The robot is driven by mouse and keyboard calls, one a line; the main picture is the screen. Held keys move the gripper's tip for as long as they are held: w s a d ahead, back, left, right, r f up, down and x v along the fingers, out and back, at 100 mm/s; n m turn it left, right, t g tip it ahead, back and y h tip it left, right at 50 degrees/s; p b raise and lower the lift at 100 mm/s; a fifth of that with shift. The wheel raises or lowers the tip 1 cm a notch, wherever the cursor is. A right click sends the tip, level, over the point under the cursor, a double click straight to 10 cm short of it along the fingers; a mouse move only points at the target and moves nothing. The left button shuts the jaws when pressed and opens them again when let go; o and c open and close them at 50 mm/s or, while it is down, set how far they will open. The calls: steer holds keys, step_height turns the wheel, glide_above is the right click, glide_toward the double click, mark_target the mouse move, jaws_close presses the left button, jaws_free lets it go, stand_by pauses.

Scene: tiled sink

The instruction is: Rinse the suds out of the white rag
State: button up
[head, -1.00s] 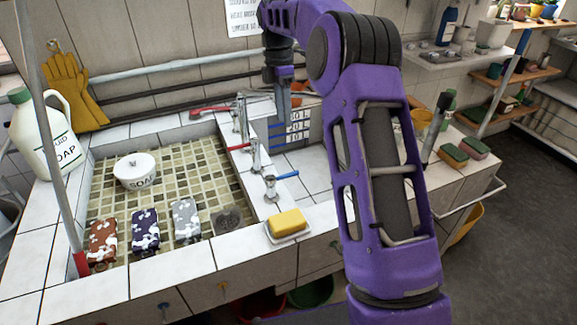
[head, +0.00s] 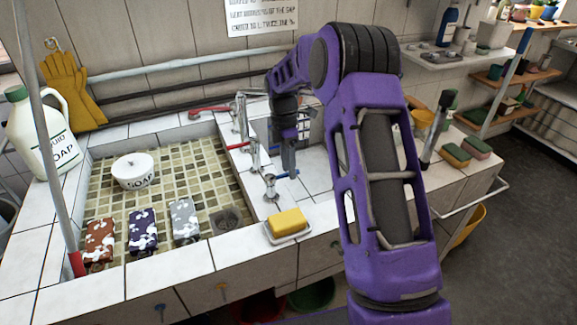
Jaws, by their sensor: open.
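The pale grey-white rag (head: 185,220), spotted with white suds, lies at the near end of the left, tiled basin. A purple sudsy rag (head: 143,231) and a red-brown sudsy rag (head: 99,241) lie to its left. My gripper (head: 289,160) points down, empty, over the divider and right basin, seen edge-on. It is open. Its tips are close to the blue tap handle (head: 287,175); I cannot tell whether they touch. A red-handled tap (head: 240,147) stands behind, and another red handle (head: 207,111) is further back. I see no running water.
A white soap pot (head: 134,171) stands in the left basin, with a drain (head: 225,220) at its near right corner. A yellow sponge (head: 288,221) sits on a dish at the front edge. My arm hides part of the right basin (head: 312,167). A soap jug (head: 42,135) stands left.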

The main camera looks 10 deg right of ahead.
jaws_close()
stand_by(1.4)
